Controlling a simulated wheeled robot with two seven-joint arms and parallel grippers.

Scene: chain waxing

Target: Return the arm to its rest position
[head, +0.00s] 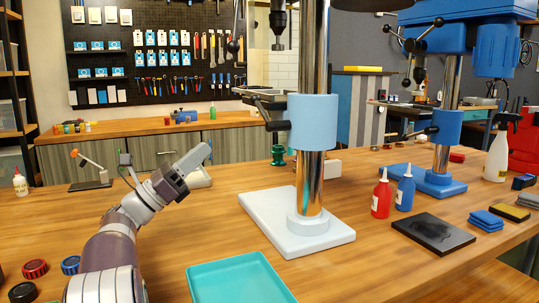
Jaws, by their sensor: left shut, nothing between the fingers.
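My left gripper (193,158) is over the left part of the wooden table (215,235). Its arm comes in from the lower left, and the fingers point up and to the right. It is shut and holds nothing. Behind its tip is a pale, low object, partly hidden. My right gripper is not in the head view.
A drill press with a white base (297,222) stands right of my left gripper. A teal tray (240,279) lies at the front. Red (381,196) and blue (405,190) bottles, a dark plate (433,233) and a blue drill press (440,182) occupy the right.

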